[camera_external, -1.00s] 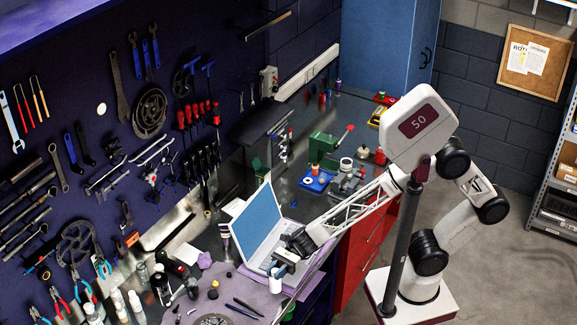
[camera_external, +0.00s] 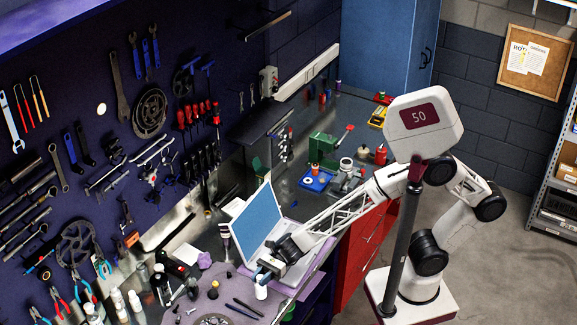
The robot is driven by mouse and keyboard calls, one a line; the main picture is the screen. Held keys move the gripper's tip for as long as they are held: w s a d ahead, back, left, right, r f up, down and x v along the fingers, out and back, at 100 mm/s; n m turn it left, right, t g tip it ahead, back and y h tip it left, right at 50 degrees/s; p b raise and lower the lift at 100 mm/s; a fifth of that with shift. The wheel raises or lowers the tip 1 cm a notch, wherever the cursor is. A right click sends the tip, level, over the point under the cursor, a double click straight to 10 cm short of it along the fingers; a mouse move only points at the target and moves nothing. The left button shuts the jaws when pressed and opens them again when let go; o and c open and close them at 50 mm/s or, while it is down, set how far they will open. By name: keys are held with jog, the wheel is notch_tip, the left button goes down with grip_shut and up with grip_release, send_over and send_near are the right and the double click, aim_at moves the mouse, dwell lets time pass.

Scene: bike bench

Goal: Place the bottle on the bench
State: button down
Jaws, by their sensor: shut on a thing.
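My gripper (camera_external: 268,268) is over the front edge of the bench (camera_external: 290,204), just in front of the open laptop. It is shut on a small white bottle (camera_external: 261,290), which hangs upright below the jaws. The upper part of the bottle is hidden by the gripper. The bottle is over or at the front edge of the grey-purple mat (camera_external: 231,293). I cannot tell whether its base touches the surface.
A laptop with a blue screen (camera_external: 257,223) stands open right behind my gripper. Several white bottles (camera_external: 118,301) stand further left.

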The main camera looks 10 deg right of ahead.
jog(key=shift+f, duration=1.15)
jog(key=shift+f, duration=0.15)
jog(key=c, duration=0.9)
grip_release()
jog(key=shift+c, duration=0.2)
jog(key=shift+w+d, duration=0.2)
jog(key=shift+w, duration=0.05)
jog(key=shift+v, duration=5.75)
